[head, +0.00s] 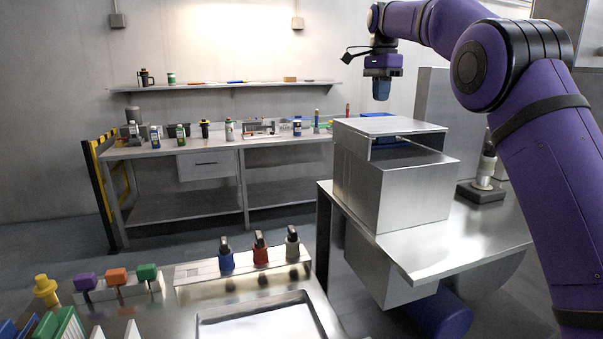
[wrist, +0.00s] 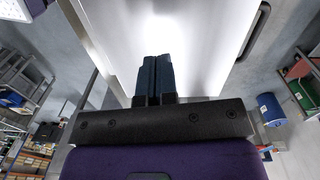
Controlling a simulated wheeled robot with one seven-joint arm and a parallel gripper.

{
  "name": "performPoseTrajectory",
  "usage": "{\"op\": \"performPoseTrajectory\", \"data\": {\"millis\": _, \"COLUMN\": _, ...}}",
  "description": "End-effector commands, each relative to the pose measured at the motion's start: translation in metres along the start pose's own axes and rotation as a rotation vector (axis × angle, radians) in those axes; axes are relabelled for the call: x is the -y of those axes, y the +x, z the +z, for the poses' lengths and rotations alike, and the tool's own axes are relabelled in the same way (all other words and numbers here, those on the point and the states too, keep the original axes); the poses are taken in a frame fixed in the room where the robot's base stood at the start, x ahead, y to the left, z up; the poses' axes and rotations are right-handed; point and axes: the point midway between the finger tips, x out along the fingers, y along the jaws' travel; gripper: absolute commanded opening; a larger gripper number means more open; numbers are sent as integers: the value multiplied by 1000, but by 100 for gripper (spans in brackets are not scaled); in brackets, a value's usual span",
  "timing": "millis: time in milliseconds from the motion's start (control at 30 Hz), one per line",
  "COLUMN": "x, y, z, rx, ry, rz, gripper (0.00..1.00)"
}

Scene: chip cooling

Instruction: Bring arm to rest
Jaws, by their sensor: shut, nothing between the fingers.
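My gripper (head: 381,90) hangs from my purple arm, pointing down, in the upper middle of the head view. It is in the air above and behind the metal box (head: 400,195) and touches nothing that I can see. In the wrist view the two dark blue fingers of my gripper (wrist: 155,78) lie side by side, shut, with nothing between them. Beyond the fingertips is a bright, pale metal surface (wrist: 200,35); I cannot tell which one it is.
The metal box with its raised lid (head: 390,125) stands on a steel table (head: 470,240). In front are a shallow metal tray (head: 210,325) and blue, red and grey bottles (head: 260,250). A workbench (head: 215,147) with small items and a wall shelf (head: 225,86) are behind.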

Motion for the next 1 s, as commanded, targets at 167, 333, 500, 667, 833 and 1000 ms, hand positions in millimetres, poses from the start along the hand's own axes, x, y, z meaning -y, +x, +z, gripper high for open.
{"op": "performPoseTrajectory", "data": {"millis": 167, "x": -27, "y": -16, "z": -3, "rx": -1, "ry": -59, "rz": -31, "gripper": 0}}
{"op": "performPoseTrajectory", "data": {"millis": 333, "x": -68, "y": -34, "z": -3, "rx": -10, "ry": -155, "rz": -77, "gripper": 0}}
{"op": "performPoseTrajectory", "data": {"millis": 500, "x": -120, "y": -44, "z": 0, "rx": -30, "ry": -270, "rz": -127, "gripper": 0}}
{"op": "performPoseTrajectory", "data": {"millis": 667, "x": -170, "y": -46, "z": 7, "rx": -57, "ry": -380, "rz": -170, "gripper": 0}}
{"op": "performPoseTrajectory", "data": {"millis": 833, "x": -224, "y": -40, "z": 19, "rx": -97, "ry": -499, "rz": -212, "gripper": 0}}
{"op": "performPoseTrajectory", "data": {"millis": 1000, "x": -279, "y": -25, "z": 32, "rx": -145, "ry": -617, "rz": -246, "gripper": 0}}
